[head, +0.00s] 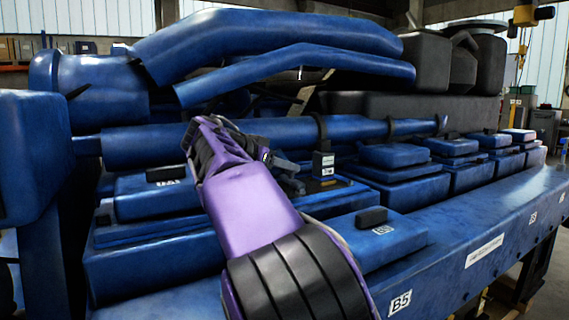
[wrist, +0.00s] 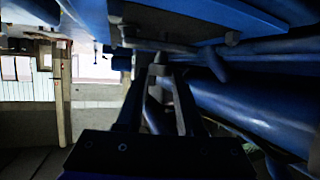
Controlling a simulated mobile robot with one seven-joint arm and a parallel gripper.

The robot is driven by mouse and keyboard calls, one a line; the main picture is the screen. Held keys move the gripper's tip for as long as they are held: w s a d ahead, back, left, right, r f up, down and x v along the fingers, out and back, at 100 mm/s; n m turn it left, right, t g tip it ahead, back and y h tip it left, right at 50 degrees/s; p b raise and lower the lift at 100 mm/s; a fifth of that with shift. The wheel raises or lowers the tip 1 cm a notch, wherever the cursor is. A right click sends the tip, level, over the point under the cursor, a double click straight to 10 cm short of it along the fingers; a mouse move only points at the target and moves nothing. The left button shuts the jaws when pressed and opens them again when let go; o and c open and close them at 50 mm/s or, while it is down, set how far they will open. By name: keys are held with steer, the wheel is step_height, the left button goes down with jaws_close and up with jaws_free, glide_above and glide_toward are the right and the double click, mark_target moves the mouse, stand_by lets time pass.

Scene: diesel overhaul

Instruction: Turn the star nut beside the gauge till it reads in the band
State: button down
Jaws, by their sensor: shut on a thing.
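My gripper (head: 290,182) is at the near side of the blue engine, at the end of my purple arm, just left of a small dark box with a pale label. In the wrist view my gripper (wrist: 160,78) has its two dark fingers closed on a small grey part (wrist: 158,70), which looks like the star nut. Its star shape is too small and dark to make out. No gauge dial or band can be read in either view, so I cannot tell the reading.
The small dark box (head: 323,165) stands close to my gripper. Blue covers (head: 395,156) line the engine to the right, and a long blue pipe (head: 250,140) runs behind. A blue ledge marked B5 (head: 400,302) lies in front. Thick blue pipes (head: 270,40) pass overhead.

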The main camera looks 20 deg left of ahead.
steer(key=c, duration=0.5)
jaws_free()
step_height(320, 180, up, 10)
steer(key=p, duration=0.4)
steer(key=shift+p, duration=0.4)
